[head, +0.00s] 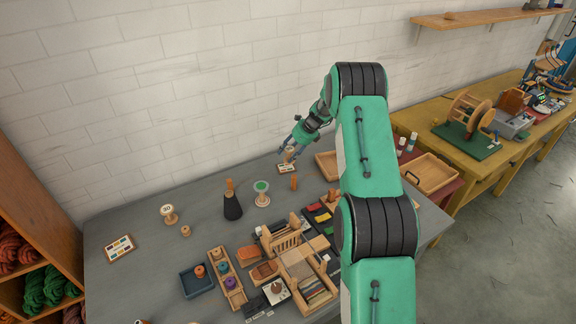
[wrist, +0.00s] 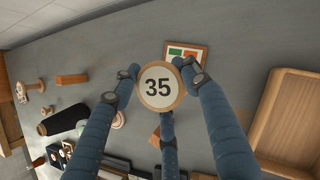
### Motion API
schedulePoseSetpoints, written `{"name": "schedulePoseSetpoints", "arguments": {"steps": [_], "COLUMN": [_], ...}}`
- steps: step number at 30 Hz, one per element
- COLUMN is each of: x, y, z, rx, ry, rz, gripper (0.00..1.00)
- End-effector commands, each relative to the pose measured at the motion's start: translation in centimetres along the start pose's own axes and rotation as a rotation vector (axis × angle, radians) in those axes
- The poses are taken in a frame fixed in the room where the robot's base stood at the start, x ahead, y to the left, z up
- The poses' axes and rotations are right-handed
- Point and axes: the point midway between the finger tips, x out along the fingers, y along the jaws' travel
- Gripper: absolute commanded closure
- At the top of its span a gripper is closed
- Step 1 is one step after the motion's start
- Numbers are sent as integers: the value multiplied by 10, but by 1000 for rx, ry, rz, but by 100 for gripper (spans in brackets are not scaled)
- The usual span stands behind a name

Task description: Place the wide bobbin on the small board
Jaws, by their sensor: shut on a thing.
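My gripper (head: 292,147) is at the back of the grey table, near the white wall. Its fingers are closed around a round wooden bobbin (wrist: 161,86) whose pale top reads 35. The bobbin (head: 290,155) looks small in the head view, partly hidden by the fingers. A small board (head: 286,169) with coloured swatches lies just below it. In the wrist view the small board (wrist: 187,51) shows green and orange patches and is partly covered by the bobbin and a finger. I cannot tell whether the bobbin touches the board.
A wooden peg (head: 294,184) stands close in front of the small board, and a wooden tray (head: 326,165) lies to its right. A green-topped spool (head: 262,193), dark cone (head: 232,207), bobbin marked 30 (head: 168,214) and larger swatch board (head: 120,248) stand farther left. Front centre is crowded.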

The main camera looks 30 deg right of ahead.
Motion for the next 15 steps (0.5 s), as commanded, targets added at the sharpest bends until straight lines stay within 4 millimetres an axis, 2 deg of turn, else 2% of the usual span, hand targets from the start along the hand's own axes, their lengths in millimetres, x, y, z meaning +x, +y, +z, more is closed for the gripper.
{"name": "schedulePoseSetpoints", "arguments": {"steps": [1,6,15], "x": [8,21,22], "y": [0,-1,-1], "z": [-5,-12,-12], "rx": [0,0,-1], "ry": [1,0,-1], "rz": [1,0,-1], "gripper": [84,84,85]}}
